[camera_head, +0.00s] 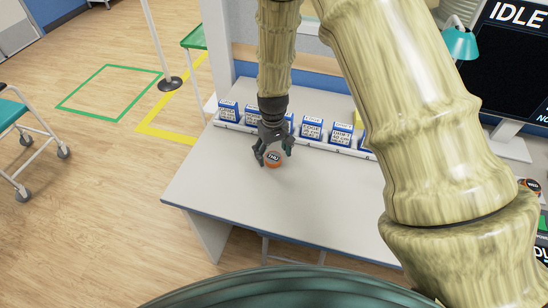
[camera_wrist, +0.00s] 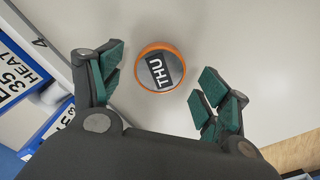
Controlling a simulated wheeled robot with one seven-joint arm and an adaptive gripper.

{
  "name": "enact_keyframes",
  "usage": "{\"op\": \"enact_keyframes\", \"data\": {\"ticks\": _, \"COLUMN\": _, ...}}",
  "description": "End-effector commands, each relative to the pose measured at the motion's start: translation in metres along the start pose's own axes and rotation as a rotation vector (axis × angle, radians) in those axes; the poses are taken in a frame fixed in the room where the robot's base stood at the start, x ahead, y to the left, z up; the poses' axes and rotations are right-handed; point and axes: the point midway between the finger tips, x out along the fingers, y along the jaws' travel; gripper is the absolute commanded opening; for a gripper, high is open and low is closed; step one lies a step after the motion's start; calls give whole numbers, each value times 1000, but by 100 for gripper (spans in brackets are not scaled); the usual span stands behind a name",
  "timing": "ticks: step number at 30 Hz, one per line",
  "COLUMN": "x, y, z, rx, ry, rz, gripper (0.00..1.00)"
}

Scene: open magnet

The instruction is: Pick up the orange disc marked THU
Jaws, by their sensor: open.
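The orange disc marked THU (camera_head: 273,159) lies flat on the white table (camera_head: 225,180), with a dark top and a white-lettered label. In the wrist view the disc (camera_wrist: 160,68) shows whole, label up, ahead of and between the two fingers. My gripper (camera_head: 273,157) is above the table, right at the disc, pointing down. In the wrist view my gripper (camera_wrist: 158,88) is open, with green pads on both sides and nothing held between them. I cannot tell the exact height of the fingertips above the table.
A row of blue-and-white boxes (camera_head: 312,128) stands in a rack along the table's back, close behind my gripper. Another orange disc (camera_head: 530,185) lies at the far right, near a monitor (camera_head: 512,70). The table's front left is clear.

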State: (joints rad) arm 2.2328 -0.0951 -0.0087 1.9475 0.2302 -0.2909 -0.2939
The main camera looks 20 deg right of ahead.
Motion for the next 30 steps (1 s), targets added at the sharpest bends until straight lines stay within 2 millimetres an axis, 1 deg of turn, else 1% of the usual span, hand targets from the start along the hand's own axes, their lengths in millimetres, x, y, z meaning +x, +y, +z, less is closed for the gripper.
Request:
{"op": "enact_keyframes", "data": {"ticks": 3, "x": 10, "y": 0, "z": 1, "rx": 1, "ry": -1, "rz": 0, "gripper": 76}}
{"op": "enact_keyframes", "data": {"ticks": 6, "x": 15, "y": 0, "z": 1, "rx": 2, "ry": 0, "rz": 0, "gripper": 76}}
{"op": "enact_keyframes", "data": {"ticks": 14, "x": 17, "y": 0, "z": 1, "rx": 0, "ry": 0, "rz": 0, "gripper": 76}}
{"op": "enact_keyframes", "data": {"ticks": 15, "x": 17, "y": 0, "z": 1, "rx": 0, "ry": 0, "rz": 0, "gripper": 74}}
{"op": "enact_keyframes", "data": {"ticks": 17, "x": 17, "y": 0, "z": 1, "rx": 0, "ry": 0, "rz": 0, "gripper": 63}}
{"op": "enact_keyframes", "data": {"ticks": 18, "x": 17, "y": 0, "z": 1, "rx": 0, "ry": 0, "rz": 0, "gripper": 56}}
{"op": "enact_keyframes", "data": {"ticks": 23, "x": 17, "y": 0, "z": 1, "rx": 0, "ry": 0, "rz": 0, "gripper": 27}}
{"op": "enact_keyframes", "data": {"ticks": 30, "x": 17, "y": 0, "z": 1, "rx": 1, "ry": 0, "rz": 0, "gripper": 26}}
